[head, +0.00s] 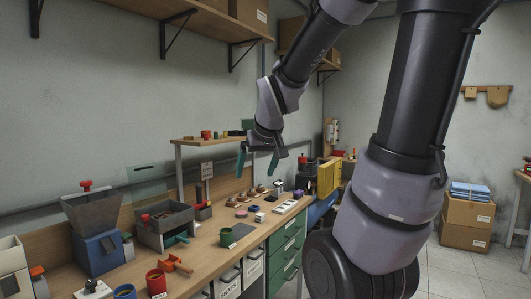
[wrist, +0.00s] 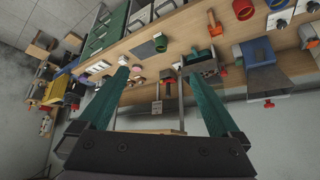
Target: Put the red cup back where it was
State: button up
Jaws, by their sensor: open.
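A red cup (head: 156,282) with a pale label stands upright on the wooden workbench (head: 207,257), near its front edge at the lower left of the head view. It also shows at the top of the wrist view (wrist: 243,11). My gripper (head: 257,162) is open and empty, high above the bench and well to the right of the red cup. Its two teal fingers are spread apart in the wrist view (wrist: 160,75). A green cup (head: 227,238) stands on the bench between them. No marked place for the red cup can be made out.
An orange clamp-like tool (head: 176,264) lies beside the red cup. A dark blue cup (head: 124,291) stands to its left. A grey bin (head: 165,228) and a blue hopper machine (head: 97,248) stand behind. A raised shelf (head: 205,140) is near my gripper.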

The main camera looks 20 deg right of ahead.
jog(key=s+a+r+m+y, duration=0.2)
jog(key=s+r, duration=0.4)
jog(key=s, duration=0.5)
jog(key=shift+s+r+m, duration=0.15)
jog(key=shift+m, duration=0.65)
